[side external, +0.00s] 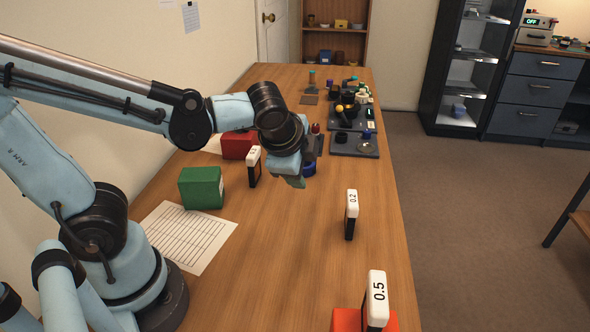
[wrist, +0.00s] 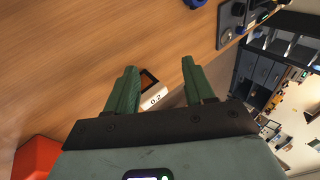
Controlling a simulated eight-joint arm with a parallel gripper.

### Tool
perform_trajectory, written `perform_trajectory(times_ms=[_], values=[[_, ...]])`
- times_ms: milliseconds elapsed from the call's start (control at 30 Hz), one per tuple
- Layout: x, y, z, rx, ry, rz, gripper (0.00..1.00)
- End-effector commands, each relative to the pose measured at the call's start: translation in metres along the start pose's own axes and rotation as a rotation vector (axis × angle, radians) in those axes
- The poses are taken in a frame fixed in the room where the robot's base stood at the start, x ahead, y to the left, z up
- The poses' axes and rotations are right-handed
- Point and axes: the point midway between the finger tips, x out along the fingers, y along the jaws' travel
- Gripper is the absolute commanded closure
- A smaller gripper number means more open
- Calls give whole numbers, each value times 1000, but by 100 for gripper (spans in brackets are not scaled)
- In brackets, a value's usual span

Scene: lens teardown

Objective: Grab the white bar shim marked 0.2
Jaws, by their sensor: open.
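The white bar shim marked 0.2 (side external: 352,199) stands upright on the table, white on top with a dark lower part. In the wrist view the 0.2 shim (wrist: 154,98) shows between the two green fingers, lower than the fingertips in the picture. My gripper (side external: 290,180) is open and empty above the table, left of the 0.2 shim in the side view. In the wrist view my gripper (wrist: 159,65) has its fingers spread apart. Whether the shim is at finger height cannot be told.
A 0.5 shim (side external: 376,292) stands by a red-orange block (side external: 346,320) at the front. Another white-topped shim (side external: 254,158) stands near a green block (side external: 201,188) and red block (side external: 238,145). Dark trays with parts (side external: 367,152) lie farther back. Bare table surrounds the 0.2 shim.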

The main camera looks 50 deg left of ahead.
Motion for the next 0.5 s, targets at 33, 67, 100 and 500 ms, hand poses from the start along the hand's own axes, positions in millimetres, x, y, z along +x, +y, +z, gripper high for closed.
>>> perform_trajectory(times_ms=[33, 67, 100, 500], values=[[4, -3, -10, 141, -32, -28, 47], [6, -5, -14, 223, -56, -45, 47], [9, -7, -20, 332, -89, -68, 47], [20, -9, -88, 1246, -485, -263, 47]])
